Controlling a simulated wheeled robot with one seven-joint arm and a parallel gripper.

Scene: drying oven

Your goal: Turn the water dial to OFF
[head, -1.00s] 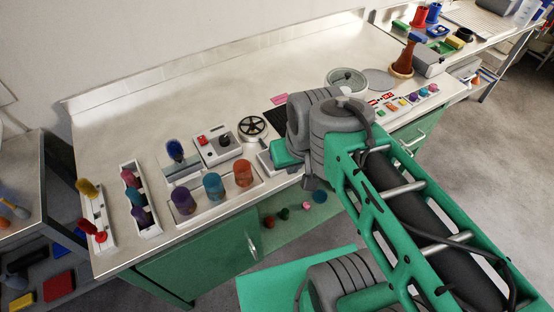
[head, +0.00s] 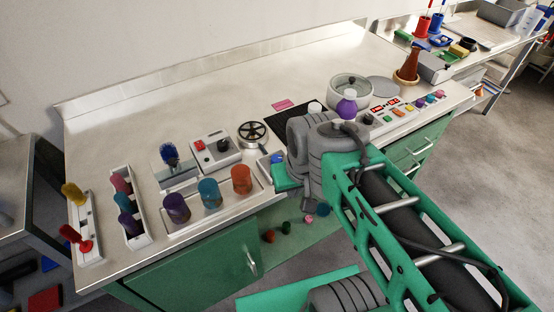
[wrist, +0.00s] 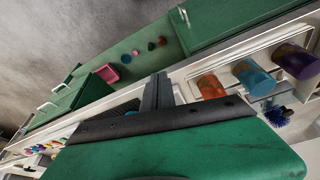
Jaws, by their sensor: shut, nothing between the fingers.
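No dial labelled for water can be read in these frames. A grey control box (head: 212,149) with a red button and a black knob (head: 223,145) stands on the bench, and a black spoked handwheel (head: 253,133) sits to its right. I cannot tell which of these, if either, is the water dial. In the wrist view my gripper (wrist: 157,92) has its dark fingers together and empty, near the bench's front edge. In the head view my arm mostly hides it, to the right of the handwheel and apart from the control box.
A tray with purple, teal and orange cups (head: 241,179) stands at the bench front. Racks of coloured-handled tools (head: 128,206) stand to the left. A bowl (head: 350,90) and a panel of coloured buttons (head: 400,108) lie to the right. The back of the bench is clear.

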